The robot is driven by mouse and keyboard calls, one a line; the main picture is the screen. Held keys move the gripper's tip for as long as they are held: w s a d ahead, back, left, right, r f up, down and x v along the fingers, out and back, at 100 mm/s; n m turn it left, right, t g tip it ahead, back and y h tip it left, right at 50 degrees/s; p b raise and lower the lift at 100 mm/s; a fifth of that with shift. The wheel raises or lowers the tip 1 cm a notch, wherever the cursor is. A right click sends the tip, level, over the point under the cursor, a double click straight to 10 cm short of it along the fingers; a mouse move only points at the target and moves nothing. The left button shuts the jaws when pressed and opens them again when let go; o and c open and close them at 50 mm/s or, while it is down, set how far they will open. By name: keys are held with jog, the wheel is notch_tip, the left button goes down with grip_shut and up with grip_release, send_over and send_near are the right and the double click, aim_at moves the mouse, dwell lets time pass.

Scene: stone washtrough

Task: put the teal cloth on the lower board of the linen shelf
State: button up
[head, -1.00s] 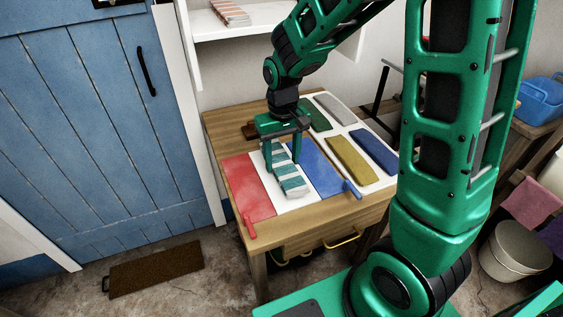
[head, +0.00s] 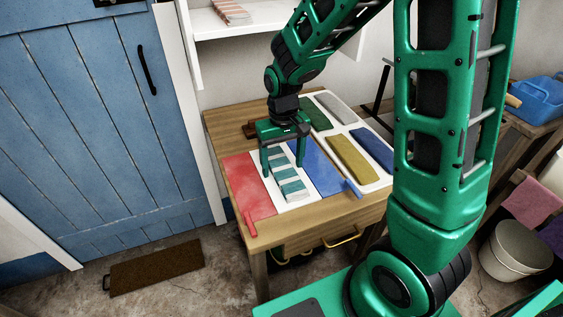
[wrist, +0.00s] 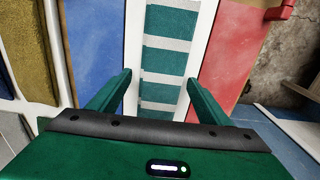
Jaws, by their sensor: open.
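The teal cloth (head: 289,180), banded teal and white, lies flat and long on a white panel between a red and a blue panel on the wooden table. My gripper (head: 283,167) is open above its far part, one finger on each side. In the wrist view the cloth (wrist: 168,62) runs between the two spread fingers (wrist: 158,84), with white panel showing on both sides; I cannot tell whether they touch it. The white linen shelf (head: 190,45) is on the wall behind the table. One board (head: 208,27) shows; I cannot tell which level it is.
A red-striped cloth (head: 231,11) lies on that board. The red panel (head: 247,185) and blue panel (head: 315,170) flank the teal cloth. A white tray (head: 338,136) with several coloured pieces is to the right. A blue door (head: 95,120) stands left.

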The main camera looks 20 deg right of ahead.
notch_tip(320, 180, up, 11)
jog(key=shift+a, duration=0.45)
